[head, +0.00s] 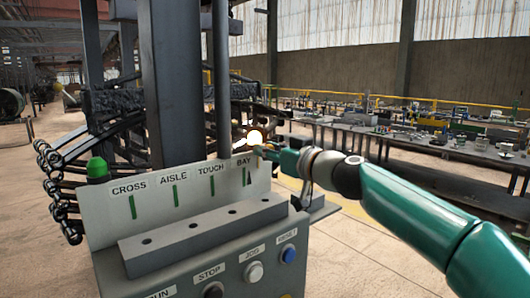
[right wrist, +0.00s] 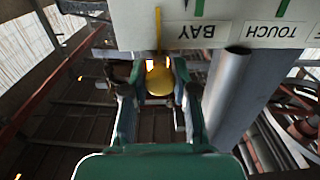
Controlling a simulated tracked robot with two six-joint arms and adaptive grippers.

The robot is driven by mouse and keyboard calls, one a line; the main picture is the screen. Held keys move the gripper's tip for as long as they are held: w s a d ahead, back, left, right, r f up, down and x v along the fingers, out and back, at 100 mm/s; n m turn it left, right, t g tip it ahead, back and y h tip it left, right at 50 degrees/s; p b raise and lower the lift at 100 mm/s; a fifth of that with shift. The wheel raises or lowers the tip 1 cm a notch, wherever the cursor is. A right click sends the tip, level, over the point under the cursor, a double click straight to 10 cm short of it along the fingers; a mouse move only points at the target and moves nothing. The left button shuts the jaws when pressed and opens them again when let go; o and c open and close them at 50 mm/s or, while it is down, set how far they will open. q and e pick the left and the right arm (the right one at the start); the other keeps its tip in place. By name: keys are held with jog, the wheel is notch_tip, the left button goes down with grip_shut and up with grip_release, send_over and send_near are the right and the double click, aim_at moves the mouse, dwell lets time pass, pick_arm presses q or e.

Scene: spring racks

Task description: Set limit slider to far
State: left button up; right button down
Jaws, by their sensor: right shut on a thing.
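A grey panel (head: 150,205) carries the labels CROSS, AISLE, TOUCH and BAY, with green marks under them. A small dark pointer (head: 249,179) stands under BAY, just beside its green mark. My right gripper (head: 266,150) is at the panel's top edge at the BAY end. In the right wrist view, this gripper (right wrist: 159,88) is shut on a yellow knob (right wrist: 158,82) on a thin yellow stem, beside the upside-down BAY label (right wrist: 196,31). I take the knob for the limit slider's handle; in the head view the gripper largely hides it. My left gripper is not in view.
A dark column (head: 180,80) and a thinner post (head: 222,90) rise behind the panel. A bright lamp (head: 254,138) glows just behind the gripper. Below are a grey block (head: 200,233) with holes and several buttons. A workbench (head: 430,145) stands farther right.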

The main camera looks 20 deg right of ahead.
jog(key=c, duration=0.9)
grip_release()
jog(key=shift+w+d, duration=0.1)
jog(key=shift+d, duration=0.25)
jog(key=shift+a, duration=0.15)
jog(key=v, duration=1.2)
